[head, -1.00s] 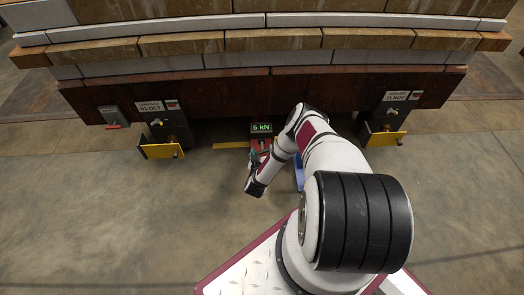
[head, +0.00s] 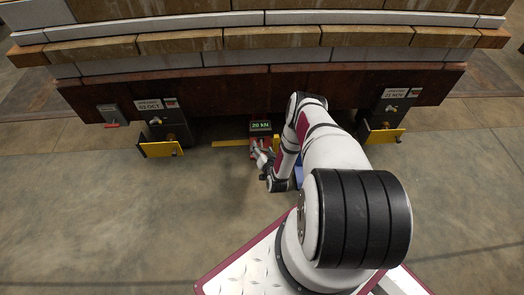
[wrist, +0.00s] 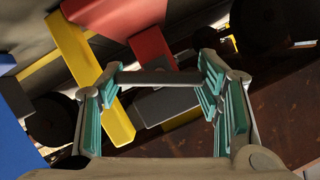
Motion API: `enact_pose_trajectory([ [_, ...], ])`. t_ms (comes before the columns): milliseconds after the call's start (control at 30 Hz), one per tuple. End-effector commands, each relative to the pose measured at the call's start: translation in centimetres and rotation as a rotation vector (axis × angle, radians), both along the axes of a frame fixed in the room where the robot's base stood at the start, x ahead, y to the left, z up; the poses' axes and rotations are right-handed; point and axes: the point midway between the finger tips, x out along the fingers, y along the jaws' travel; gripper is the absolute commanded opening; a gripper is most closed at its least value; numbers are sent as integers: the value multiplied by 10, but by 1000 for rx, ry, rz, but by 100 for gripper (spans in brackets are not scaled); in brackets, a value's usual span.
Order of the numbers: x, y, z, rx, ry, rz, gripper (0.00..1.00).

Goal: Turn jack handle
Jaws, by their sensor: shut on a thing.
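The red jack (head: 262,139) stands on the floor under the front edge of the stack, and its display (head: 261,126) reads 20 kN. It also shows as a red and yellow body in the wrist view (wrist: 138,42). My gripper (head: 262,157) is at the front of the jack, partly hidden by my arm in the head view. In the wrist view, my gripper (wrist: 160,88) has its teal-padded fingers on either side of a dark grey bar, the jack handle (wrist: 158,77), and is shut on it. The handle's far parts are hidden.
The layered stack (head: 260,80) overhangs the jack. Yellow-flapped supports stand left (head: 160,149) and right (head: 384,135). A yellow strip (head: 229,143) lies left of the jack, and a blue item (head: 299,172) is partly behind my arm. The front floor is clear.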

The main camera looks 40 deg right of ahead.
Motion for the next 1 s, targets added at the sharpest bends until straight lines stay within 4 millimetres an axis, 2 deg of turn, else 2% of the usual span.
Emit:
enact_pose_trajectory([
  [500,-2,-2,-2,389,-262,-4,31],
  [1000,-2,-2,-3,589,-395,-3,31],
])
